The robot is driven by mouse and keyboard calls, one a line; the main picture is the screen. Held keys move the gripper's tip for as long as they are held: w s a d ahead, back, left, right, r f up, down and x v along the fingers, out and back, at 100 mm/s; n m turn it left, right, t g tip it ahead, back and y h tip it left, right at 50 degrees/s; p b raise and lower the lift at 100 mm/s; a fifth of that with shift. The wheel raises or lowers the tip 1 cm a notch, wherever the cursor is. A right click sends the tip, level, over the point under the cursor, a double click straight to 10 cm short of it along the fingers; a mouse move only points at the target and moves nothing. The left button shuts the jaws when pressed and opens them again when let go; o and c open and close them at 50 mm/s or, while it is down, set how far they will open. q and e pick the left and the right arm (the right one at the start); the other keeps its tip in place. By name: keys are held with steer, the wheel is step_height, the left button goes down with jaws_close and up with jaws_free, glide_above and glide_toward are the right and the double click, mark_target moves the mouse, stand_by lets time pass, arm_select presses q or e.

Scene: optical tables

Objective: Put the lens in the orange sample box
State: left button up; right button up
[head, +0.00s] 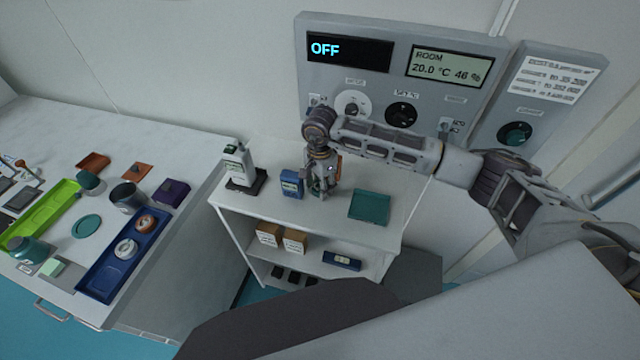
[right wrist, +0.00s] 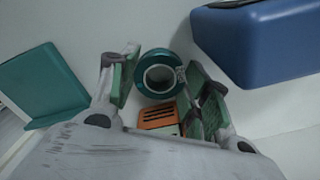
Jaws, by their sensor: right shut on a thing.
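My right gripper (head: 322,192) is low over the top of the small white bench, pointing down. In the right wrist view, a round teal-rimmed piece with a pale centre, which looks like the lens (right wrist: 158,72), sits between the fingers of the right gripper (right wrist: 162,78). The gripper is shut on it. In the head view the fingers mostly hide it. A small orange slotted piece (right wrist: 158,114) shows below the ring, partly covered by my gripper; I cannot tell whether it is the orange sample box. My left gripper is not in view.
A blue box (head: 291,183) stands close left of the gripper, and a teal tray (head: 370,206) lies to its right. The left table holds a green tray (head: 62,190), a blue tray (head: 105,280) and a rust-orange piece (head: 93,161).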

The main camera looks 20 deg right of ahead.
steer(key=shift+f, duration=0.1)
steer(key=o, duration=1.1)
steer(key=shift+r, duration=0.3)
steer(key=shift+r+b, duration=1.2)
steer(key=shift+r, duration=4.65)
steer(key=shift+o, duration=0.6)
